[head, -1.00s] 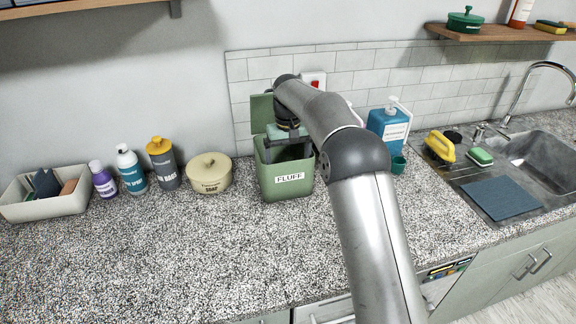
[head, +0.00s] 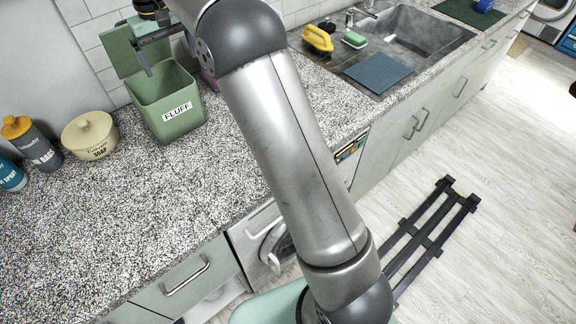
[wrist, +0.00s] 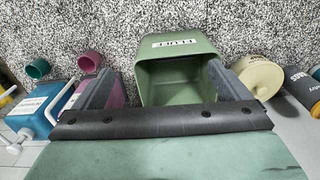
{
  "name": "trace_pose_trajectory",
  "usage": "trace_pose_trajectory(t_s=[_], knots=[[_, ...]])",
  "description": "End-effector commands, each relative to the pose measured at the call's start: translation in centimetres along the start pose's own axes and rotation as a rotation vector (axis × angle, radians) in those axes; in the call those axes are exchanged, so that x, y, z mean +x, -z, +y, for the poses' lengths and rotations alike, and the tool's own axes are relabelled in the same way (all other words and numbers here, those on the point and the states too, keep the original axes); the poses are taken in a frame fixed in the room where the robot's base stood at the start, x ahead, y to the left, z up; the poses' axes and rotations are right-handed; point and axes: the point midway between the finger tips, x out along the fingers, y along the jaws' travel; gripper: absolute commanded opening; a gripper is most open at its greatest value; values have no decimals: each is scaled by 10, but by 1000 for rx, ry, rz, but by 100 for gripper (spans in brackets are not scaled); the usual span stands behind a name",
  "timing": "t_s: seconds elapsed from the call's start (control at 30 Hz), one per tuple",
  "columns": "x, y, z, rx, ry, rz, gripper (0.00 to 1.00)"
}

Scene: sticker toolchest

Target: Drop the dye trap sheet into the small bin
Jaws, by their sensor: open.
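The small bin (head: 182,125) is a green box labelled FLUFF on the speckled counter. Its lid (head: 118,50) stands open at the back. In the wrist view the bin (wrist: 178,42) is seen from above, and its inside looks plain green. My gripper (head: 168,58) is above the bin's mouth with its fingers spread. In the wrist view my gripper (wrist: 160,72) has nothing between its fingers, and the bin lies beyond them. I cannot make out the dye trap sheet in any current view; part of the bin's inside is hidden.
A cream soap pot (head: 90,135) and a grey bottle (head: 32,145) stand left of the bin. A blue pump bottle (wrist: 38,108) and a pink container (wrist: 112,92) stand on its other side. The sink (head: 420,40) is farther right. The counter in front of the bin is clear.

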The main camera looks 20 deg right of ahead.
Motion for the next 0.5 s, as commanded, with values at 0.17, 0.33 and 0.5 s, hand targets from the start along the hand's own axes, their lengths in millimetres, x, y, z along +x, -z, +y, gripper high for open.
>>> trace_pose_trajectory(t_s=[0.17,0.33,0.5], knots=[[-17,-94,32,68,-12,20,95],[-1,-205,52,144,-15,38,95],[38,-316,54,221,-10,57,95]])
